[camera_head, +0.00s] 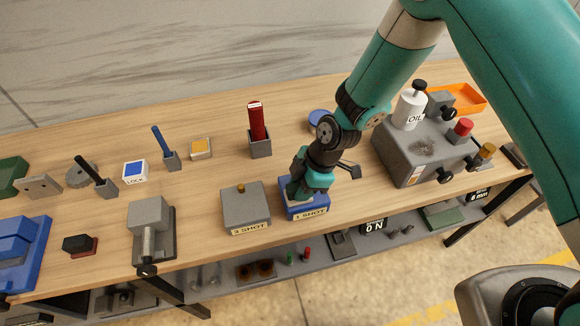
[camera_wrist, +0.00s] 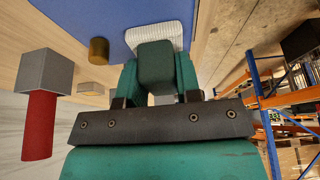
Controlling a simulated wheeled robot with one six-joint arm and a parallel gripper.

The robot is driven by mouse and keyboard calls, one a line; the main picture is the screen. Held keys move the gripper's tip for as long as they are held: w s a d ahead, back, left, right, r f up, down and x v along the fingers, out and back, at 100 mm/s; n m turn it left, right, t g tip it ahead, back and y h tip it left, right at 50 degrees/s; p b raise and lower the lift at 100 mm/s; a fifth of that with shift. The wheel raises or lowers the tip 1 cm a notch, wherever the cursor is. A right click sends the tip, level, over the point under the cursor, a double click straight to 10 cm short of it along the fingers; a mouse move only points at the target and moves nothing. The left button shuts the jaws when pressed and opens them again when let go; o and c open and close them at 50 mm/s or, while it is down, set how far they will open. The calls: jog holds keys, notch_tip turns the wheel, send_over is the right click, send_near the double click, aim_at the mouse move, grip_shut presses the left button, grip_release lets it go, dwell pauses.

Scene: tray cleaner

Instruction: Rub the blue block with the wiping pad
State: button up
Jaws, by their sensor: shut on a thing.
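The blue block (camera_head: 318,209) with a pale front label sits near the table's front edge. Its blue face fills the top of the wrist view (camera_wrist: 85,12), with a brass knob (camera_wrist: 98,50) at its edge. My gripper (camera_head: 300,190) is right over the block, pointing down. In the wrist view my gripper (camera_wrist: 155,75) is shut on the wiping pad (camera_wrist: 170,32), a white ribbed piece. The pad lies against or very close to the blue face; exact contact cannot be told. In the head view the gripper mostly hides the pad.
A grey block (camera_head: 246,205) with a brass knob stands close on the left. A red-handled tool (camera_head: 256,121) stands in a grey holder behind. A grey machine (camera_head: 405,155) with an oil bottle (camera_head: 409,109) stands on the right. A grey vise (camera_head: 152,228) is further left.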

aim_at(289, 188)
jog(key=shift+s+a, duration=0.1)
jog(key=shift+a, duration=0.3)
jog(key=shift+s+a, duration=0.2)
jog(key=shift+a, duration=0.6)
jog(key=shift+r, duration=0.85)
jog(key=shift+d+r+p, duration=0.1)
jog(key=shift+r+p, duration=1.85)
jog(key=shift+r, duration=1.25)
jog(key=shift+f, duration=0.1)
